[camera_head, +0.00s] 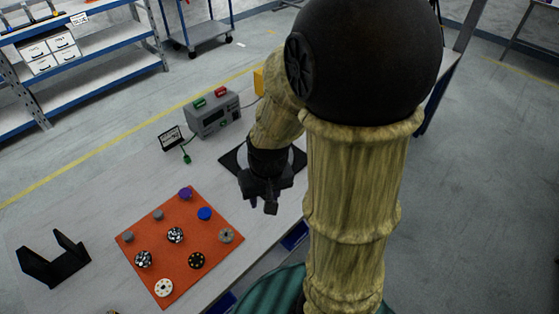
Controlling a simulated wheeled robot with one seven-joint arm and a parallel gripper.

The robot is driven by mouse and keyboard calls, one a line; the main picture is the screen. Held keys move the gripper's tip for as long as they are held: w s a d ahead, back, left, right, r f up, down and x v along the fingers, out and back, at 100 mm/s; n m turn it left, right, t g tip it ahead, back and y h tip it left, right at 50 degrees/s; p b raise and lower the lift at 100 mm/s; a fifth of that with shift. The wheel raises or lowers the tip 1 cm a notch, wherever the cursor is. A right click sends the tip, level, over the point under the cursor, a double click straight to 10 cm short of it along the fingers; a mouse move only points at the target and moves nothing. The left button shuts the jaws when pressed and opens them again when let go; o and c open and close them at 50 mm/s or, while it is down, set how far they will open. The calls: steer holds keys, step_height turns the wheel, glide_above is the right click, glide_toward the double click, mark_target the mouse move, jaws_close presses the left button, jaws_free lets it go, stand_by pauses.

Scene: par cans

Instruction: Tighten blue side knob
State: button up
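A small round blue piece (204,214) lies on the orange mat (208,240), among other round pieces. I cannot tell whether it is the blue side knob. A purple-blue piece (185,193) lies near the mat's back corner. My gripper (261,203) is dark and points down over the table, to the right of the mat and apart from the blue piece. Its fingers are small and dark, so I cannot tell whether they are open or hold something. A black square base (233,160) lies behind my gripper, partly hidden. No par can is clearly visible; my arm covers the table's right part.
A grey box (213,115) with red and green parts stands at the back, beside a small sign (171,139) and a green piece (186,154). A black bracket (54,264) stands at the left. Bare table separates bracket and mat. Shelves (95,75) stand beyond.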

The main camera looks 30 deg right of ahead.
steer(key=w+d+f+m+y+p, duration=0.1)
steer(key=w+d+f+m+y, duration=0.2)
steer(key=f+m+y, duration=0.3)
steer(key=w+d+f+m+y+p, duration=0.1)
steer(key=w+d+f+m+y, duration=0.3)
steer(key=f, duration=0.4)
steer(key=d+f+m+t+h, duration=0.1)
steer(key=d+f+m+t, duration=0.1)
steer(key=d+m+t, duration=0.3)
steer(key=w+d+f+m+t+h+p, duration=0.1)
steer(key=d+f+m+t, duration=0.2)
steer(key=d+m+t, duration=0.2)
steer(key=w+d+f+m+t+h, duration=0.1)
steer(key=d+f+m+t+h, duration=0.1)
steer(key=d+m+t, duration=0.3)
steer(key=shift+w+d+f+p, duration=0.2)
steer(key=shift+d+f+p, duration=0.2)
steer(key=shift+d, duration=0.05)
steer(key=p+x, duration=0.4)
steer(key=x, duration=1.3)
steer(key=shift+w+r, duration=0.15)
steer(key=shift+w, duration=0.1)
